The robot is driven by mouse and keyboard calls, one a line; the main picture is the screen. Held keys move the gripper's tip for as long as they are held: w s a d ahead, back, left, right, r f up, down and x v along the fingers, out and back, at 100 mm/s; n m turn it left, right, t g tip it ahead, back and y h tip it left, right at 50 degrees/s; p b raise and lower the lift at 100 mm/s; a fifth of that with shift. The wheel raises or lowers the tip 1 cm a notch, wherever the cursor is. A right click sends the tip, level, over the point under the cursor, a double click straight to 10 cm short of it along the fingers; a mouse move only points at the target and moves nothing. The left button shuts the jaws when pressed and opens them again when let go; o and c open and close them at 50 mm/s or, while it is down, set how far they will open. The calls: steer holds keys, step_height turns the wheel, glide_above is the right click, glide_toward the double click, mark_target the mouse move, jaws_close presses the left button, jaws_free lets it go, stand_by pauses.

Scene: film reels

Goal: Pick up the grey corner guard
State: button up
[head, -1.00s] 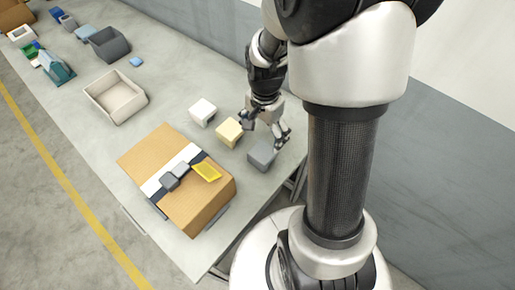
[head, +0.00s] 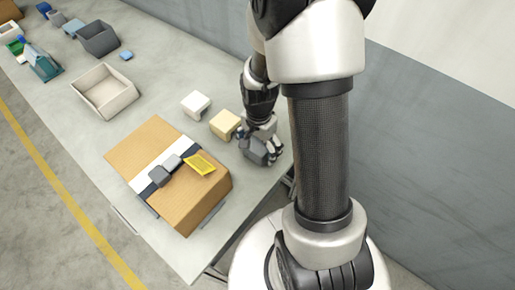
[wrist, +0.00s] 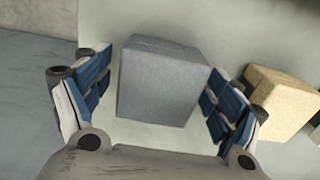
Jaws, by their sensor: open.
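The grey corner guard (wrist: 160,85) is a small block-like piece on the table near its right end. In the wrist view it sits between the two blue-padded fingers of my gripper (wrist: 155,100), with a narrow gap on each side. In the head view my gripper (head: 262,148) is down at the grey corner guard (head: 254,153) and partly covers it. My gripper is open and not closed on it.
A cream block (head: 224,125) stands close beside my gripper; it also shows in the wrist view (wrist: 282,103). A white block (head: 194,104) is farther left. A large cardboard box (head: 145,150) lies in front. An open beige bin (head: 104,92) stands farther along the table (head: 150,95).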

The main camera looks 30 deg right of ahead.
steer(key=shift+r, duration=0.1)
steer(key=shift+c, duration=0.5)
steer(key=c, duration=1)
steer(key=shift+c, duration=0.2)
